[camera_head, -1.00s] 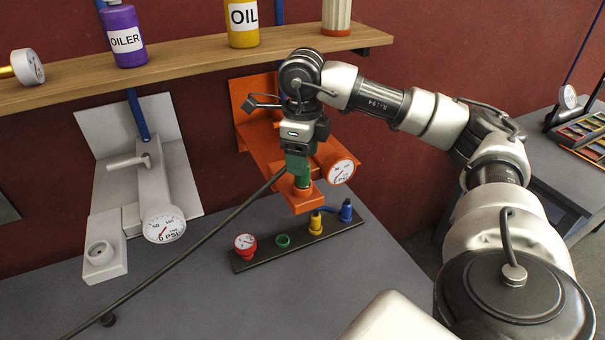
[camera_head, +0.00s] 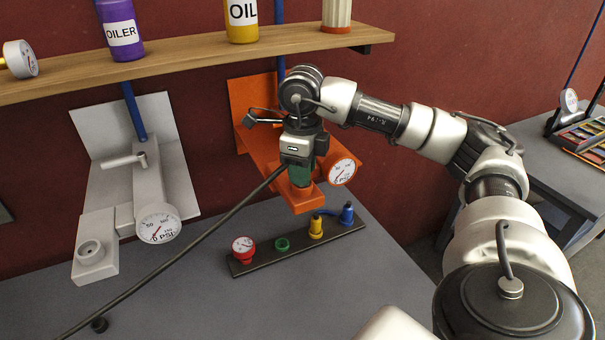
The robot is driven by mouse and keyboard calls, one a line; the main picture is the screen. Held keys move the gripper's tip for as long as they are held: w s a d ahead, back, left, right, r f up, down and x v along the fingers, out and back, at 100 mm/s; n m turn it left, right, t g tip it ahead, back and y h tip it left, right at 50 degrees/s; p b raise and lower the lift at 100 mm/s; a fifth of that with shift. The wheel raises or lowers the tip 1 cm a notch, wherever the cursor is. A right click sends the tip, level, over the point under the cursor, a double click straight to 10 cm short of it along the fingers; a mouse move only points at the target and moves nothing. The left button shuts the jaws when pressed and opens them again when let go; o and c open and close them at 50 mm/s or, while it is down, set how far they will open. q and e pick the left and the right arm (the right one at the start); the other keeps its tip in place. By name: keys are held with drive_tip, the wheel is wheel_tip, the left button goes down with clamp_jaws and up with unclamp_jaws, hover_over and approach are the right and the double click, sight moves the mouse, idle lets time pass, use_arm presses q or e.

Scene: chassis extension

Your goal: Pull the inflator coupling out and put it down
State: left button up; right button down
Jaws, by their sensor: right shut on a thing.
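The green inflator coupling (camera_head: 300,176) stands upright at the socket of the orange inflator fixture (camera_head: 305,199). A black hose (camera_head: 180,249) runs from it down to the lower left. My right gripper (camera_head: 299,163) comes down from above and is shut on the coupling. The fingers hide most of it, and I cannot tell how deep its lower end sits in the socket. My left gripper is not in view.
A dark strip (camera_head: 297,250) with red, green, yellow and blue fittings lies on the grey bench (camera_head: 240,310) in front. A white fixture (camera_head: 95,249) with a gauge stands at left. The wooden shelf (camera_head: 190,53) with bottles is above.

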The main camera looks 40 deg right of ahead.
drive_tip(key=shift+r+p, duration=2.1)
drive_tip(key=shift+r, duration=0.95)
drive_tip(key=shift+f, duration=0.1)
